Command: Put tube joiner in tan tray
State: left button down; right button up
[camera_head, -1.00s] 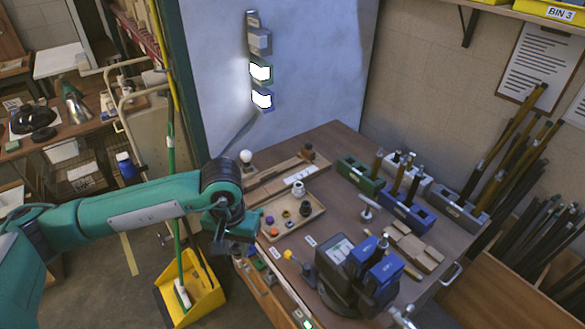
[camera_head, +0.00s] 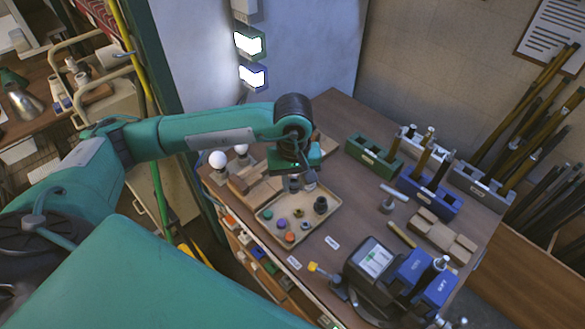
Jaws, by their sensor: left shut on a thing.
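My left gripper (camera_head: 295,182) is over the tray's far edge, pointing down. It is shut on a small grey piece, which looks like the tube joiner; the fingers and arm hide most of it. A pale round part (camera_head: 310,184) shows just right of the fingers. I cannot tell whether the held piece touches the tray. My right gripper is not in view.
A dark device with a screen (camera_head: 374,259) is at the front right.

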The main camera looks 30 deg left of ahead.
pick_arm(q)
jog(key=n, duration=0.2)
jog(key=w+f+n, duration=0.1)
jog(key=shift+w+a, duration=0.1)
jog(key=shift+a, duration=0.15)
jog(key=w+a+f+m+b, duration=0.2)
jog(key=w+a+f+m, duration=0.1)
jog(key=m, duration=1.2)
jog(key=w+a+f+m+b, duration=0.3)
jog(key=w+f+m, duration=0.3)
jog(key=m, duration=0.9)
jog(key=shift+w+f, duration=0.3)
jog(key=shift+f, duration=0.25)
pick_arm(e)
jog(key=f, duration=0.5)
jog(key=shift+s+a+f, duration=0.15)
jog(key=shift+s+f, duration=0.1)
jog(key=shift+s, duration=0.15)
